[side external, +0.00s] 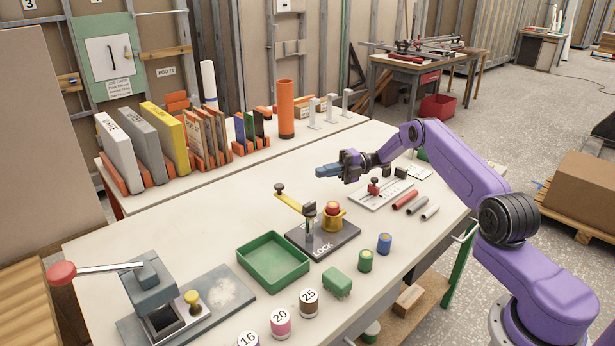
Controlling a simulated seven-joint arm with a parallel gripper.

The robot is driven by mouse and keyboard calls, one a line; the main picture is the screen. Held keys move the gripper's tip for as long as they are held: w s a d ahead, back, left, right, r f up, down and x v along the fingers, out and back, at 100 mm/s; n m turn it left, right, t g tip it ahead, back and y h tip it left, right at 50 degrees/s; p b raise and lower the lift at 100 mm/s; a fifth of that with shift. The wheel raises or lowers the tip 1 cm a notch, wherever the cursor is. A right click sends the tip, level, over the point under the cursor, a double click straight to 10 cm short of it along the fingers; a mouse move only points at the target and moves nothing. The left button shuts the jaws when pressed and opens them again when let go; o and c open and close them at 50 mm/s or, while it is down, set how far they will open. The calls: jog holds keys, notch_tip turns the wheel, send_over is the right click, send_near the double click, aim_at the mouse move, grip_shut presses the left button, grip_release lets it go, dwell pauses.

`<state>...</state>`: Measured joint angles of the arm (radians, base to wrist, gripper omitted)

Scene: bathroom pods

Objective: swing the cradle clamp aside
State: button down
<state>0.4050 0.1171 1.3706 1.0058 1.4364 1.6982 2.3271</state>
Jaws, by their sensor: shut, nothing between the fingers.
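The cradle clamp is a yellow arm (292,202) with a black knob (279,188) at its outer end, mounted on a post on a dark base plate (333,240) marked LOCK. The arm points to the back left, away from the yellow cradle (340,224). A red-topped piece (333,208) sits in the cradle, with nothing across its top. My gripper (320,172) is shut and empty. It is in the air behind and a little right of the clamp, pointing left, apart from it.
An empty green tray (272,262) stands left of the base plate. A green block (337,284) and several numbered cylinders (309,302) are in front. A white plate with a red-knobbed fixture (374,187) lies to the right. A lever press (150,285) stands front left.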

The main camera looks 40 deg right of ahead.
jog(key=v, duration=0.6)
jog(key=shift+d, duration=0.15)
jog(key=s+a+r+n+g+h, duration=0.25)
jog(key=a+n, duration=0.25)
jog(key=a, duration=0.3)
jog(key=s+a+r+n+g+h, duration=0.1)
jog(key=s+a+r+n+g, duration=0.2)
jog(key=a+n, duration=0.35)
jog(key=s+a+r+n+g+h, duration=0.1)
jog(key=s+a+n+g+h, duration=0.25)
jog(key=a, duration=0.55)
jog(key=s+a+r+n+g+h, duration=0.1)
jog(key=s+a+r+n+h, duration=0.2)
jog(key=s+n, duration=0.75)
jog(key=s+a+r+n+h, duration=0.1)
jog(key=s+a+n+h, duration=0.25)
jog(key=s+n, duration=0.75)
jog(key=s+d+f+n+t+h, duration=0.1)
jog(key=s+d+n+t+h, duration=0.2)
jog(key=s+d+n, duration=0.4)
jog(key=s+n+t, duration=0.1)
jog(key=s+n, duration=0.5)
jog(key=n, duration=0.3)
jog(key=shift+d, duration=0.2)
